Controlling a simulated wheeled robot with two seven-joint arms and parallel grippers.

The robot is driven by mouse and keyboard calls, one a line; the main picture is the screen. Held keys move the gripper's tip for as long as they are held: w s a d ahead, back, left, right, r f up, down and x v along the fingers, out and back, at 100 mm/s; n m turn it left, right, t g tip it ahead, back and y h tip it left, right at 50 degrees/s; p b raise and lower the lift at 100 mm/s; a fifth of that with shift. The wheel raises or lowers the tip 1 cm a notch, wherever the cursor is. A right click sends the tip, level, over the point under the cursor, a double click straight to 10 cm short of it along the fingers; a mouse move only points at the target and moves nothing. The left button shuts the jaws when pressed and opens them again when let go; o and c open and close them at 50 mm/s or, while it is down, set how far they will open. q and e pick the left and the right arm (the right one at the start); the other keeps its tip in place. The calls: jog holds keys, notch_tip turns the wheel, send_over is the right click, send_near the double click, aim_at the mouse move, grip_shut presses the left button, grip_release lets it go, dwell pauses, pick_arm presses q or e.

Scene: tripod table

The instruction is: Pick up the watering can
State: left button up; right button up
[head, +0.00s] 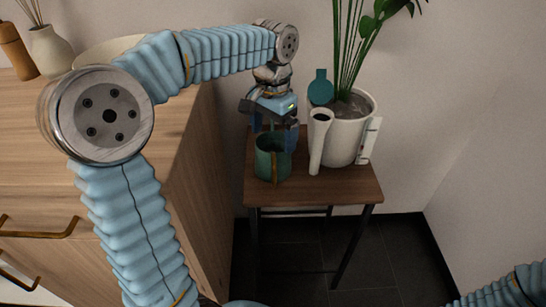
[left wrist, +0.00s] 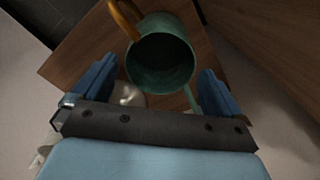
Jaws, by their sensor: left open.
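The green watering can (head: 268,164) stands on the small wooden table (head: 315,192), near its left side. In the left wrist view the can (left wrist: 161,62) shows its open top, with an orange-gold handle (left wrist: 125,18) at the upper left and a thin green spout toward the lower right. My left gripper (head: 273,124) is open just above and behind the can, pointing down. In the left wrist view its two blue fingers lie on either side of the can's lower part, with nothing visibly gripped. My right gripper is out of view.
A white slender vase (head: 317,148) stands right of the can. A white pot (head: 346,148) with a tall plant is behind it, and a teal round-bodied object (head: 320,90) shows there. A wooden cabinet (head: 190,165) is close on the left. The table's front right is clear.

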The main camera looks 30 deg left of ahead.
aim_at(273, 141)
pick_arm(q)
notch_tip(273, 141, down, 5)
jog(key=shift+f, duration=0.2)
jog(key=shift+c, duration=0.5)
jog(key=shift+r, duration=0.1)
jog(key=c, duration=1)
